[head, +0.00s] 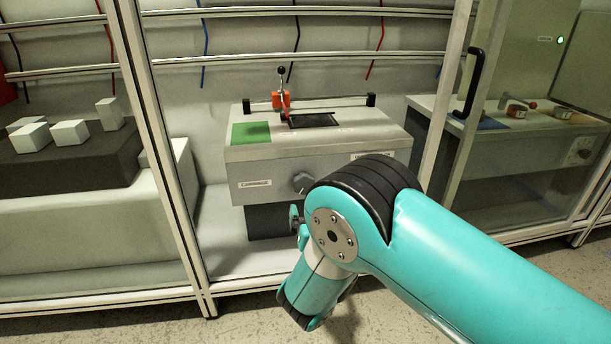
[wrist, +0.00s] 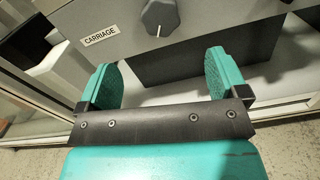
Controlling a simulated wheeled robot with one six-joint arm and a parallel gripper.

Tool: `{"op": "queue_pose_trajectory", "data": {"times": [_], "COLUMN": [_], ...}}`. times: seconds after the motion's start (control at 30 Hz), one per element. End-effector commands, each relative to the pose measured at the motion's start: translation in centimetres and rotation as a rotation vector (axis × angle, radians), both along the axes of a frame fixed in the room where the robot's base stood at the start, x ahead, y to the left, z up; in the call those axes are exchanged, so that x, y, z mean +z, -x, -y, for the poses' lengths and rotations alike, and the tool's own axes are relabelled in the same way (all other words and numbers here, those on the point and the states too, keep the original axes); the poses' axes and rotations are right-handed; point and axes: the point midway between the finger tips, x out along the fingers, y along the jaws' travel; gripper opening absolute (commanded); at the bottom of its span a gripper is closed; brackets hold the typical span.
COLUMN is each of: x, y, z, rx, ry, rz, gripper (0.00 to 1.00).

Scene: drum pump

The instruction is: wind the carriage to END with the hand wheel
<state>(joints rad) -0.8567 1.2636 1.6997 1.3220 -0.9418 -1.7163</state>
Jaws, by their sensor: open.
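I see no readable END mark.
An aluminium frame post (head: 160,140) stands left of the machine. A clear door with a black handle (head: 470,83) stands at the right. White blocks (head: 73,132) lie on a dark block at the left. A second white label (head: 362,156) is partly hidden by my arm.

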Motion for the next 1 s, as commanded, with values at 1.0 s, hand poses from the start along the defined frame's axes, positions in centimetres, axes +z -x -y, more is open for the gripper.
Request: {"op": "queue_pose_trajectory", "data": {"times": [1.0], "x": [-0.3], "y": [-12.2], "z": [-3.2], "rx": [0.002], "ry": [0.002], "rz": [0.000], "gripper": [0.92]}}
